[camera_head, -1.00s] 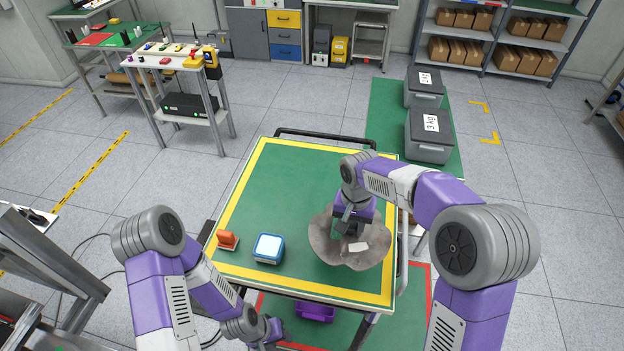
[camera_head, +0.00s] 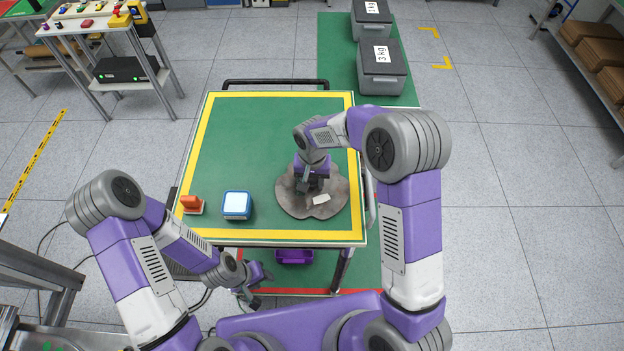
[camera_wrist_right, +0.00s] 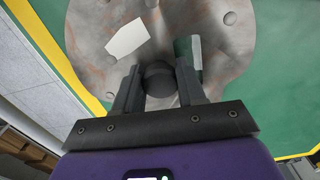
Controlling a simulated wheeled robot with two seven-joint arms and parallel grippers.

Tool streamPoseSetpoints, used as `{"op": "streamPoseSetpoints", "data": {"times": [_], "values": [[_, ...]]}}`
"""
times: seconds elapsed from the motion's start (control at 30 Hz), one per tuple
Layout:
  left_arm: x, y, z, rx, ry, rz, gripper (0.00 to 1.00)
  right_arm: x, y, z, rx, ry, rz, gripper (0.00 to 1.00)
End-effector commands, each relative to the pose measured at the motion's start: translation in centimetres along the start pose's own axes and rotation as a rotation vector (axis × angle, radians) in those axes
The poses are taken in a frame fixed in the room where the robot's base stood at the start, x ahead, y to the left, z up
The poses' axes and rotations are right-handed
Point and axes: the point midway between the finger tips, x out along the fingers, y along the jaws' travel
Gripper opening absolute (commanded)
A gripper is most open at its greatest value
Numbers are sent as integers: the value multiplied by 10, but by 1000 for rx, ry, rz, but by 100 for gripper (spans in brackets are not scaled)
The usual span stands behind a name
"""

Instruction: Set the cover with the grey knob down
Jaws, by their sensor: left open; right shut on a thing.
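The cover (camera_head: 290,203) is a flat, irregular grey-brown slab with a white label, over the front right of the green-topped cart. It also shows in the right wrist view (camera_wrist_right: 95,55). My right gripper (camera_head: 308,184) is above it, shut on its dark grey knob (camera_wrist_right: 158,79), which shows between the fingers in the right wrist view. I cannot tell whether the cover's underside touches the cart top. My left gripper (camera_head: 261,288) is open and empty, low in front of the cart's near edge.
The cart top (camera_head: 255,130) has a yellow border and is clear at the back. A blue box with a pale top (camera_head: 237,204) and an orange item (camera_head: 190,203) stand at its front left. A purple bin (camera_head: 294,257) is below. Grey cases (camera_head: 382,70) stand behind.

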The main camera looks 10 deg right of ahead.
Motion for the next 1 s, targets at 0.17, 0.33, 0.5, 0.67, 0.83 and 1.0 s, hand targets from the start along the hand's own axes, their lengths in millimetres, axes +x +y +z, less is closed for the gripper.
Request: {"op": "streamPoseSetpoints", "data": {"times": [0.17, 0.33, 0.5, 0.67, 0.83, 1.0], "values": [[0, 0, 0, 0, 0, 0, 43, -1, 0, -1, 1, 4, -2, 0], [4, -1, 0, 0, 0, 0, 43, 3, -1, -1, 0, 3, -2, 0], [3, -1, 0, 0, 0, 0, 43, 3, 0, 0, 0, 1, -1, 63], [3, -1, 0, 0, 0, 0, 43, 3, 0, 0, 0, 1, -1, 65], [1, 0, 0, 0, 0, 0, 43, 1, 0, 0, 0, 1, -1, 65], [0, 0, 0, 0, 0, 0, 43, -16, -1, -1, 1, 5, -3, 65]]}}
